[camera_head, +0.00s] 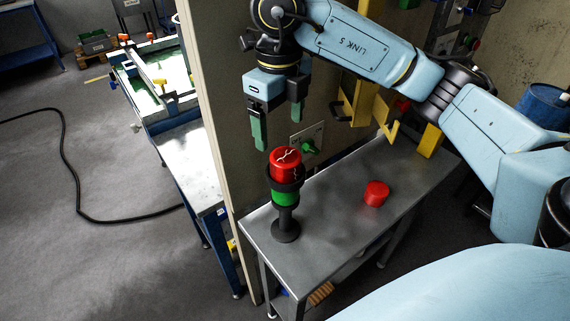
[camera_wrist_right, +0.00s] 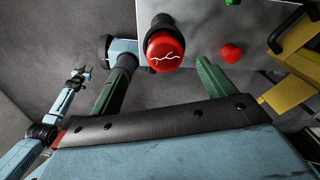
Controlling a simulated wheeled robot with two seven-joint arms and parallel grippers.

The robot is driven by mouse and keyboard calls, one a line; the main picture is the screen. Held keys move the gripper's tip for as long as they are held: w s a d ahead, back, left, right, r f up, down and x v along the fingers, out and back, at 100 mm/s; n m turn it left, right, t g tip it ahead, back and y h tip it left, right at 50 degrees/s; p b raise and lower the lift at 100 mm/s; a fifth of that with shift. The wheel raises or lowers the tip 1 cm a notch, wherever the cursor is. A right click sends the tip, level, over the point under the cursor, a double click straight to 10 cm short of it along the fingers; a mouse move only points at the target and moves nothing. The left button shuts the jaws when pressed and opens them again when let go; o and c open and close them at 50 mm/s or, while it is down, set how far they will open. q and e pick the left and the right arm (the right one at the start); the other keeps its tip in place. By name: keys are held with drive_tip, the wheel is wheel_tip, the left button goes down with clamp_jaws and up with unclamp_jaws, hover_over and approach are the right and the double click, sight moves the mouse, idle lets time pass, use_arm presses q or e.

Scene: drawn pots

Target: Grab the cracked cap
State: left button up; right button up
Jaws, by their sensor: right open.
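The cracked cap (camera_head: 285,160) is red with white crack lines and sits on top of an upright stand with a black ring, a green section (camera_head: 284,197) and a round black base. In the right wrist view the cracked cap (camera_wrist_right: 163,52) shows between the two green fingers. My right gripper (camera_head: 279,134) is open and empty, pointing down just above the cap, apart from it as far as I can tell. My left gripper (camera_wrist_right: 83,73) appears small at the left of the wrist view; its jaw state is too small to tell.
A plain red cap (camera_head: 376,193) lies on the grey metal table (camera_head: 335,225), right of the stand. A tall board (camera_head: 232,130) stands behind the table, with a green knob (camera_head: 309,146) on a plate. Yellow brackets (camera_head: 384,118) are at the back right.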

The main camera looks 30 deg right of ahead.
sight(284, 154)
wheel_tip(284, 154, down, 4)
drive_tip(key=shift+f, duration=0.1)
drive_tip(key=f, duration=0.1)
drive_tip(key=f+p, duration=0.1)
drive_tip(key=f, duration=0.3)
drive_tip(key=shift+d+p, duration=0.3)
drive_tip(key=shift+d, duration=0.1)
drive_tip(key=shift+f, duration=0.15)
drive_tip(key=c, duration=1.1)
wheel_tip(284, 154, up, 9)
drive_tip(key=shift+w+r+b, duration=0.1)
drive_tip(key=shift+b, duration=0.4)
wheel_tip(284, 154, up, 19)
drive_tip(key=p, duration=0.2)
drive_tip(key=shift+p, duration=0.4)
